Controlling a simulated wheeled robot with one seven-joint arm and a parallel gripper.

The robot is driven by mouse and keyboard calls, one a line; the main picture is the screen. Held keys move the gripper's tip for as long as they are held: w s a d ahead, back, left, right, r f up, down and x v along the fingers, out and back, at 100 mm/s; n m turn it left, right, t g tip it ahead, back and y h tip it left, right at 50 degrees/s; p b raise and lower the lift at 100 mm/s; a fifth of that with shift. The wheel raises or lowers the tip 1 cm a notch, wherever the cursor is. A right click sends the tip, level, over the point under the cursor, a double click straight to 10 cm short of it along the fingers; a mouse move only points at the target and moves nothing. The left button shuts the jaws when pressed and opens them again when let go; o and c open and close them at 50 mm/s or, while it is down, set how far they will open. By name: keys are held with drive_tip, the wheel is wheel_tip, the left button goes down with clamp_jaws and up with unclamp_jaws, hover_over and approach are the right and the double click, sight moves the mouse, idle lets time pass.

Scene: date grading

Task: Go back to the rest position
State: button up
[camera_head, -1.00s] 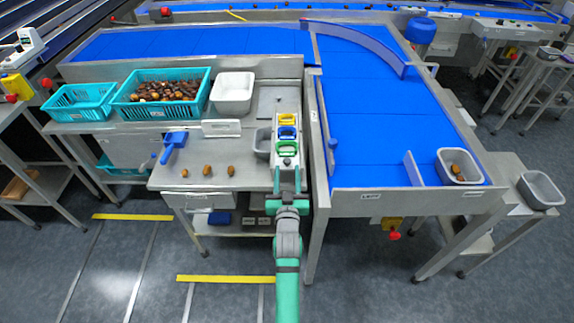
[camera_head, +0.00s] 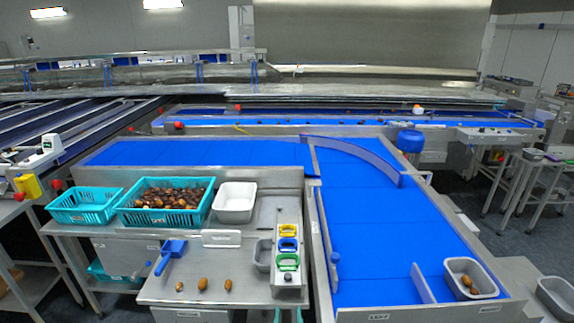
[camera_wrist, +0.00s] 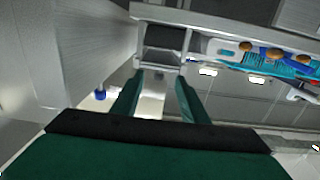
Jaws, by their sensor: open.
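My gripper (camera_wrist: 157,92) shows in the wrist view, its two green fingers spread apart with nothing held between them. In the head view only a small green bit of my arm shows at the bottom edge, below the steel bench (camera_head: 255,293). Three dates (camera_head: 203,283) lie in a row on the bench. In the wrist view similar brown pieces (camera_wrist: 275,53) show at the upper right, away from the fingers.
A tool rack (camera_head: 289,268) with yellow, blue and green handles stands beside the blue belt (camera_head: 375,225). A blue scoop (camera_head: 172,250), teal date crate (camera_head: 125,219), empty teal crate (camera_head: 82,219) and white tub (camera_head: 235,214) sit on the bench. A grey tub (camera_head: 488,292) holds dates.

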drive_tip(key=s+f, duration=0.2)
drive_tip(key=s, duration=0.5)
drive_tip(key=s+f, duration=0.3)
drive_tip(key=s, duration=0.4)
drive_tip(key=s+r+g, duration=0.1)
drive_tip(key=s+r, duration=0.2)
drive_tip(key=s, duration=1.1)
drive_tip(key=s+r+g, duration=0.1)
drive_tip(key=s+r, duration=0.3)
drive_tip(key=s, duration=1.1)
drive_tip(key=shift+s+a, duration=0.15)
drive_tip(key=shift+a, duration=0.05)
